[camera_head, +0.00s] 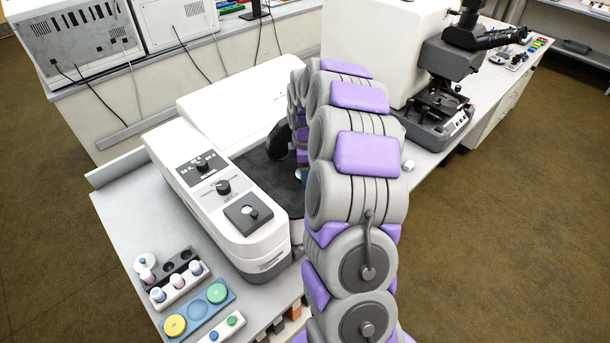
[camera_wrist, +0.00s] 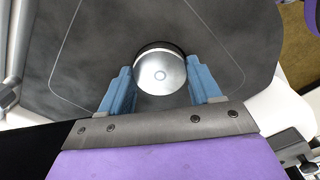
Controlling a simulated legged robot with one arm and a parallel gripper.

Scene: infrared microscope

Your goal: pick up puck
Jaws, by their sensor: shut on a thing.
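I cannot tell whether the puck touches the plate. In the head view my arm hides the puck and most of my gripper. The dark plate shows there beside the white instrument (camera_head: 228,188).
A microscope (camera_head: 438,105) stands on the bench to the right of my arm. At the front left are a blue tray (camera_head: 197,309) with a yellow and a green disc, and a rack of small jars (camera_head: 177,290). The bench top (camera_head: 125,213) is clear at far left.

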